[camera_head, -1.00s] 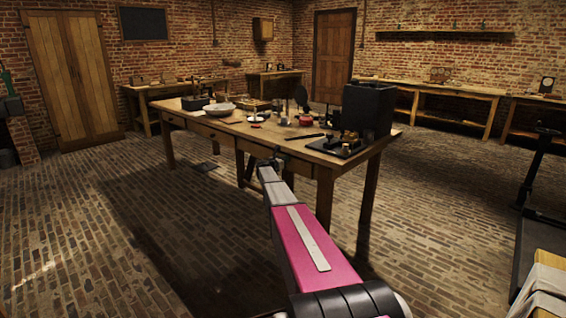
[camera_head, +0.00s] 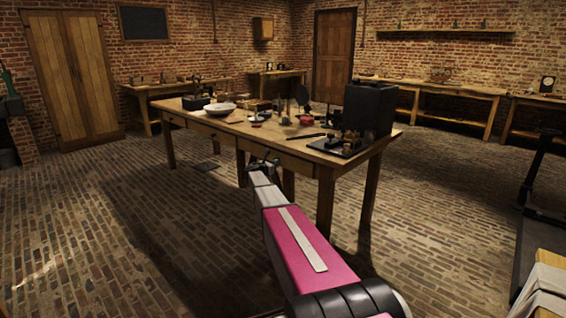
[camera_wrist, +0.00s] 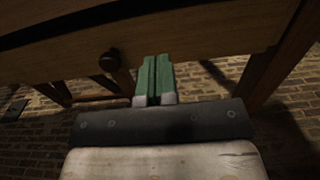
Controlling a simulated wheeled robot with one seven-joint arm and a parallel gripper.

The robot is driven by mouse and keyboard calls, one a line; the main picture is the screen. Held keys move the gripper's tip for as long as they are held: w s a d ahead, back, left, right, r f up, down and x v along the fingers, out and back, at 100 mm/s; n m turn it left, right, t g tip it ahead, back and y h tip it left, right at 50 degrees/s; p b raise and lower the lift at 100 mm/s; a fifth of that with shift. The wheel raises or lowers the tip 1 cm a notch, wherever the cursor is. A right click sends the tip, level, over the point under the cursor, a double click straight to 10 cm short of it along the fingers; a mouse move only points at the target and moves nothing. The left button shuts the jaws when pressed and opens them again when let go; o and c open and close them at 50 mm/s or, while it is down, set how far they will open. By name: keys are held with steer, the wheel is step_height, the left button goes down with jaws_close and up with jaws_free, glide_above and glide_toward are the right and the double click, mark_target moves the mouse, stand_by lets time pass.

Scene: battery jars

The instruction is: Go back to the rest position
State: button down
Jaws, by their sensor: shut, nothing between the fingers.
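My gripper (camera_wrist: 156,68) shows in the wrist view with its two green fingers pressed together and nothing between them. It points at the front of the wooden table, just below the drawer front with a dark round knob (camera_wrist: 109,61). In the head view my gripper (camera_head: 271,163) is small at the end of my pink and grey arm, in front of the table's (camera_head: 300,155) near side and below its top. The fingertips are hard to make out there.
On the table are a black box (camera_head: 369,108), a white bowl (camera_head: 220,109), a dark tray with small parts (camera_head: 338,147) and several small items. Table legs (camera_head: 325,203) stand close to my arm. Brick floor (camera_head: 90,225) is open at left.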

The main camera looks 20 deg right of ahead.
steer(key=v, duration=0.6)
steer(key=s+a+f+m+g+y, duration=0.2)
steer(key=s+f+m, duration=0.15)
steer(key=s, duration=0.55)
steer(key=s+a+f+m+g+y, duration=0.1)
steer(key=s+a+f+m+y, duration=0.15)
steer(key=s+m, duration=0.45)
steer(key=s+a+f+m+g+y, duration=0.2)
steer(key=s+f+y, duration=0.15)
steer(key=s, duration=0.75)
steer(key=s+a+f+m+g+y, duration=0.1)
steer(key=s+a+m+y, duration=0.3)
steer(key=s+a, duration=0.3)
steer(key=s+a+f+m+g+y, duration=0.1)
steer(key=s+a+m+y, duration=0.3)
steer(key=s, duration=1.2)
steer(key=a+f+m, duration=0.1)
steer(key=a+m, duration=0.1)
steer(key=a, duration=0.1)
steer(key=shift+m+g, duration=0.35)
steer(key=shift+g, duration=0.05)
steer(key=shift+a, duration=0.15)
